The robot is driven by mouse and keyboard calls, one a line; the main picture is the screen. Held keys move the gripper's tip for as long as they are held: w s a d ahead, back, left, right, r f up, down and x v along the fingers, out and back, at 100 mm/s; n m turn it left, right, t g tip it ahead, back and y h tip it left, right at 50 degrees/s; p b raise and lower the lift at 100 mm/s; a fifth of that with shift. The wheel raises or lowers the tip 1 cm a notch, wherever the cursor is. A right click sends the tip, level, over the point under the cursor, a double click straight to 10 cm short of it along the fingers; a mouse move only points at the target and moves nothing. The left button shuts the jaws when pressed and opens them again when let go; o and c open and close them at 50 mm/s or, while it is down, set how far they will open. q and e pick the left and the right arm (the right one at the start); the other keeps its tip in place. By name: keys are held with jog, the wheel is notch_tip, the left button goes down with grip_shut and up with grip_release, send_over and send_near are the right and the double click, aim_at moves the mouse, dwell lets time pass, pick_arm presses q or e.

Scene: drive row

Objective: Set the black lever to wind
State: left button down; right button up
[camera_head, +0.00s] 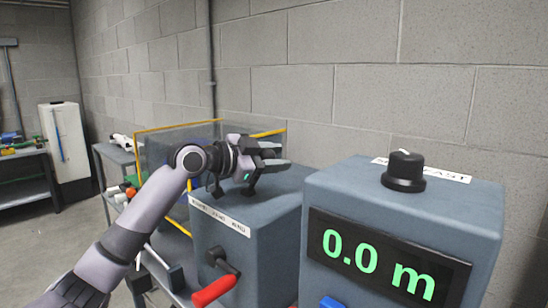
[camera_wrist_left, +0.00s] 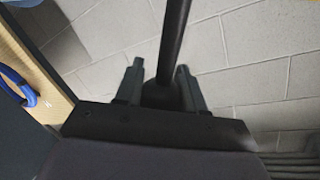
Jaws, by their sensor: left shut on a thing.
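My left gripper (camera_head: 274,154) is above the top of a blue-grey box (camera_head: 268,208) in the head view. In the left wrist view, the black lever (camera_wrist_left: 175,30) is a dark rod that runs between the two fingers of the left gripper (camera_wrist_left: 160,66). The gripper is shut on it. In the head view the hand hides most of the lever, and only dark parts show just under the hand. A white label strip (camera_head: 220,216) lies along the box's front top edge; its words are too small to read. My right gripper is not in view.
A second box at the right has a black knob (camera_head: 404,170) and a green display (camera_head: 385,262) reading 0.0 m. A red-handled crank (camera_head: 214,290) sticks out of the first box's front. A clear panel with a yellow frame (camera_head: 163,127) stands behind my arm, near the block wall.

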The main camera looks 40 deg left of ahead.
pick_arm(q)
jog(key=shift+d+f, duration=0.1)
jog(key=shift+f, duration=0.2)
jog(key=c, duration=0.7)
grip_release()
jog(key=shift+r, duration=0.1)
jog(key=shift+s, duration=0.1)
jog(key=shift+b+v, duration=1.4)
jog(key=shift+v, duration=2.15)
